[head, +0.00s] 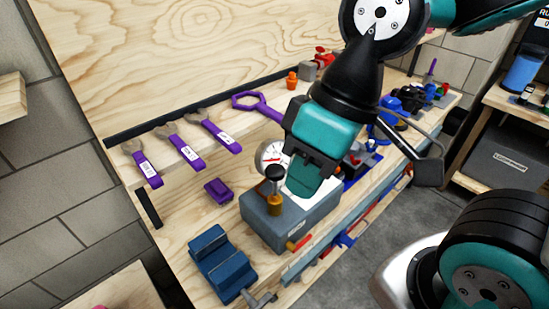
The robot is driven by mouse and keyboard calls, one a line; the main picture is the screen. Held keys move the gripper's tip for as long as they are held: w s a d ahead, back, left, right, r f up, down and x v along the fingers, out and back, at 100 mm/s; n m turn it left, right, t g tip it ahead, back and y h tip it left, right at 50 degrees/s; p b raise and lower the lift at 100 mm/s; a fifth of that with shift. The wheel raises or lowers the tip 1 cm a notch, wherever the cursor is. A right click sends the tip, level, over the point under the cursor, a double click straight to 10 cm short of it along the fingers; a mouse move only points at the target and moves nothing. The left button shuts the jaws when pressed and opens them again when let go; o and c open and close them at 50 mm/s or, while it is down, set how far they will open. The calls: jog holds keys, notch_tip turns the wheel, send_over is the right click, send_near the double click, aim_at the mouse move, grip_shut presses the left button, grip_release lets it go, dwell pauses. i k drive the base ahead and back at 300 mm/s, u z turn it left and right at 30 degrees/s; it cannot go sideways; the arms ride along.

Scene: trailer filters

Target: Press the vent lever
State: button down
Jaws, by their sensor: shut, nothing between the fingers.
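A grey box-shaped unit (262,222) stands on the wooden bench, with a round dial gauge (268,155) behind it. A black knob on a brass stem (274,190) rises from its top. A small red handle with a brass fitting (299,243) sticks out of its front. I cannot tell for sure which of these two is the vent lever. My gripper (301,188), teal and black, points down above the right part of the unit, right of the black knob. Its fingers are shut and empty. They hide part of the unit's top and a white surface behind it.
A blue vise (222,262) stands at the front left of the unit, and a small purple block (218,190) lies left of it. Several purple-handled wrenches (187,150) lie at the back. Blue and black parts (400,100) crowd the bench to the right.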

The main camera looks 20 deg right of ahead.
aim_at(302, 243)
jog(key=k, duration=1.35)
jog(key=z, duration=0.45)
jog(key=i, duration=0.85)
jog(key=z, duration=0.6)
